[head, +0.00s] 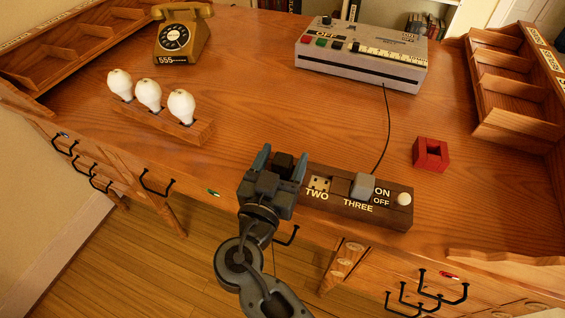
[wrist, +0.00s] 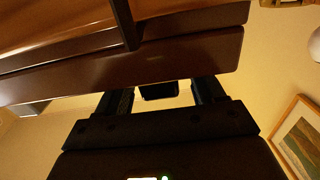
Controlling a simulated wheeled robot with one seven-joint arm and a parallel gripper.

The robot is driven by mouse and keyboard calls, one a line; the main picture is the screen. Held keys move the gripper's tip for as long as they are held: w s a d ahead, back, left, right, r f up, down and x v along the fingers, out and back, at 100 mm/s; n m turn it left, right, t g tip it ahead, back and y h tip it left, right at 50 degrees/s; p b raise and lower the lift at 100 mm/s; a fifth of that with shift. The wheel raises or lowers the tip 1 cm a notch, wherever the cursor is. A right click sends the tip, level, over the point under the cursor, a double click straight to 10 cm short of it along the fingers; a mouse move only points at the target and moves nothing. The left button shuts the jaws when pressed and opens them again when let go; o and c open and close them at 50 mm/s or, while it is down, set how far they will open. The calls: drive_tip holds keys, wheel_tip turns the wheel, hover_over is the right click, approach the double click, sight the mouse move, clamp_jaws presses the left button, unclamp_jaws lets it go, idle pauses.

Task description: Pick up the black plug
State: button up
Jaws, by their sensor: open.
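The black plug (head: 283,160) is at the left end of a dark wooden socket strip (head: 335,207), beside the socket marked TWO. My gripper (head: 280,166) is open at that end of the strip, with a finger on either side of the plug. In the wrist view a small black block, apparently the plug (wrist: 158,91), lies between my fingers (wrist: 161,95), with gaps on both sides. My gripper hides the plug's lower part and the strip's left end.
The strip also carries a grey plug (head: 364,186) and a white knob (head: 404,199). A red block (head: 431,154) lies to the right. Bulbs on a wooden base (head: 195,131), a telephone (head: 181,38) and a grey machine (head: 360,60) stand further back. The middle desktop is clear.

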drive_tip(key=c, duration=1)
drive_tip(key=shift+c, duration=0.5)
drive_tip(key=shift+r, duration=0.15)
